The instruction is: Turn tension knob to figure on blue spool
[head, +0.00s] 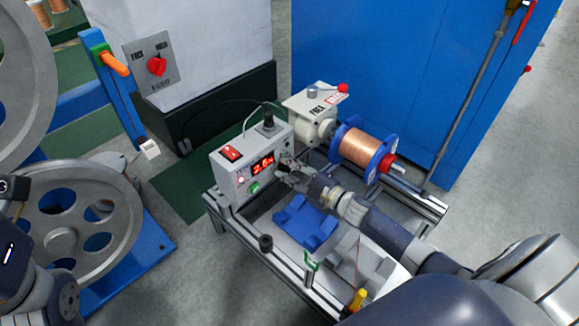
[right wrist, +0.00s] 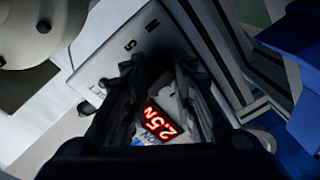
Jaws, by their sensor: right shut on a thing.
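The tension control box (head: 238,165) is grey, with a lit red display (head: 263,164) that seems to read 2.5N. The display also shows in the right wrist view (right wrist: 160,123), reading 2.5N. My right gripper (head: 286,168) is at the right side of the box's front panel, shut on the tension knob, which its fingers hide. In the right wrist view the fingers (right wrist: 165,80) point at the panel. The blue spool (head: 349,135), wound with copper wire, is mounted behind and right of the gripper. I cannot read a figure on it. My left gripper is out of view.
A red switch (head: 230,154) and green button (head: 254,188) are on the box front. A blue cradle (head: 305,222) lies on the frame below my right wrist. A blue cabinet (head: 400,70) stands behind. Large grey pulleys (head: 115,232) stand at the left.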

